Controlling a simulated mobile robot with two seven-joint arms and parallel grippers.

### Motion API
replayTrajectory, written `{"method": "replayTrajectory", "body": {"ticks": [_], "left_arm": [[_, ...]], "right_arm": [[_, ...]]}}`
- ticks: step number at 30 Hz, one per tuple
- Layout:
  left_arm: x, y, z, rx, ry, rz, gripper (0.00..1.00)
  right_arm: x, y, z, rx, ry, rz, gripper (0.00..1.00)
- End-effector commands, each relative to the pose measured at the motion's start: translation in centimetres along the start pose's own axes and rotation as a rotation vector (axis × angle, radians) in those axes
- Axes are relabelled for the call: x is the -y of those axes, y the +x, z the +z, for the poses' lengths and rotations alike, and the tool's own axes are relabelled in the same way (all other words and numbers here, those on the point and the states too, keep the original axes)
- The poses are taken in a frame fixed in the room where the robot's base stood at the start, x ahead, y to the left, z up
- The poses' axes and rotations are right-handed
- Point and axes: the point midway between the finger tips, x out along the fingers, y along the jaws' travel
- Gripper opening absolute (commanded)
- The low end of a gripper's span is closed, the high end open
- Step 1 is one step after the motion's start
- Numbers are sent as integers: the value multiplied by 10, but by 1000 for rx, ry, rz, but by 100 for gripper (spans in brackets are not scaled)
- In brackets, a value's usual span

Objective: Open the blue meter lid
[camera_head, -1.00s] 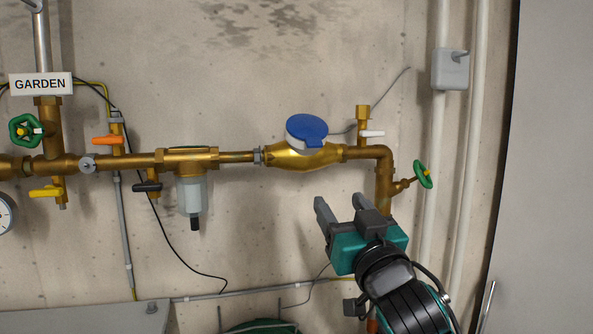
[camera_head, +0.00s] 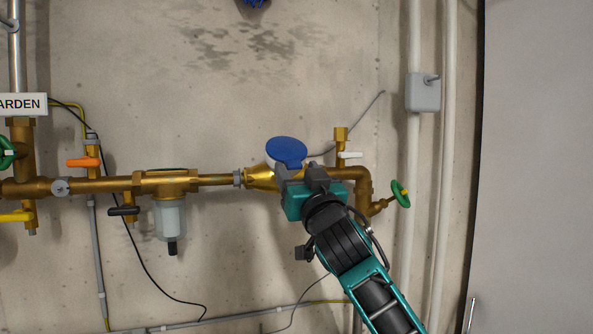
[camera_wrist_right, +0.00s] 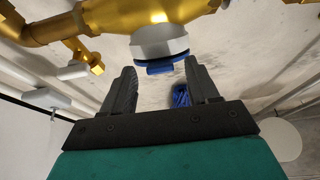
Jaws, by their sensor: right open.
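The blue meter lid (camera_head: 287,151) is shut on top of the brass water meter (camera_head: 261,178) on the pipe. In the right wrist view the lid's blue edge and tab (camera_wrist_right: 163,68) show at the rim of the pale meter head (camera_wrist_right: 158,42). My right gripper (camera_head: 297,172) is open and stands just below and in front of the lid, covering part of the meter body. In the right wrist view its two fingers (camera_wrist_right: 160,86) lie to either side of the lid's tab, a little short of it. My left gripper is not in view.
A white-handled valve (camera_head: 349,155) and a green handwheel (camera_head: 400,194) sit right of the meter. A filter with a clear bowl (camera_head: 171,218) hangs to the left. A grey box (camera_head: 423,92) is on the right conduits.

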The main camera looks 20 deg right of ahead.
Motion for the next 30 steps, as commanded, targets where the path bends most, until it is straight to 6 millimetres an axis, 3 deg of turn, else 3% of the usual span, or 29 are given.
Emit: {"method": "replayTrajectory", "body": {"ticks": [6, 15, 30], "left_arm": [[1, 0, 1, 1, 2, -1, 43], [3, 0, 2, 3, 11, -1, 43], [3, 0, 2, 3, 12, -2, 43]], "right_arm": [[0, 13, 0, 0, 0, -1, 60], [0, 14, 0, 0, 0, -1, 59], [0, 14, 0, 0, 0, -1, 11]]}}
